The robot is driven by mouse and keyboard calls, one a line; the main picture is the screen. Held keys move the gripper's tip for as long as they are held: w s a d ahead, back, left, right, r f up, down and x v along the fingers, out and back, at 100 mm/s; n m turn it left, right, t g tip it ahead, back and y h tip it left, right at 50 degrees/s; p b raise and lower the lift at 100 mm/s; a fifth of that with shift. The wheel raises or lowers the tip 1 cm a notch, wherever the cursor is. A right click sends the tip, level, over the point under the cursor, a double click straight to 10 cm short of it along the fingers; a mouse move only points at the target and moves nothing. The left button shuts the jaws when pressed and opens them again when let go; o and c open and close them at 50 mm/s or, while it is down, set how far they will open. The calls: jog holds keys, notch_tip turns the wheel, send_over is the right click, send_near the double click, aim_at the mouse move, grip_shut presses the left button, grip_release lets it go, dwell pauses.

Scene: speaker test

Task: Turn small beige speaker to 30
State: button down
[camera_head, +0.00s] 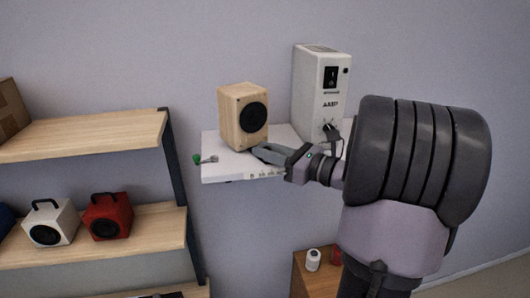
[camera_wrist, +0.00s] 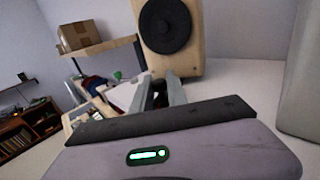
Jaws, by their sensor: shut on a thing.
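The small beige speaker (camera_head: 243,118) stands upright on a white wall shelf (camera_head: 222,172). It is a light wooden box with a round black cone on its front. In the wrist view the speaker (camera_wrist: 191,50) rises just beyond my fingertips. My gripper (camera_head: 258,152) reaches in from the right, low at the speaker's front. In the wrist view my gripper (camera_wrist: 167,82) has its fingers close together at the speaker's lower edge. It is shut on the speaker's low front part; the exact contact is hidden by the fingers. I cannot read any scale or number there.
A tall white amp (camera_head: 318,92) with a switch and knob stands right of the speaker, close to my arm. A small green-ended part (camera_head: 198,159) is at the shelf's left. Wooden shelves at left hold a white speaker (camera_head: 48,222) and a red speaker (camera_head: 108,216).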

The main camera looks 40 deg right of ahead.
jog(key=c, duration=1.3)
grip_release()
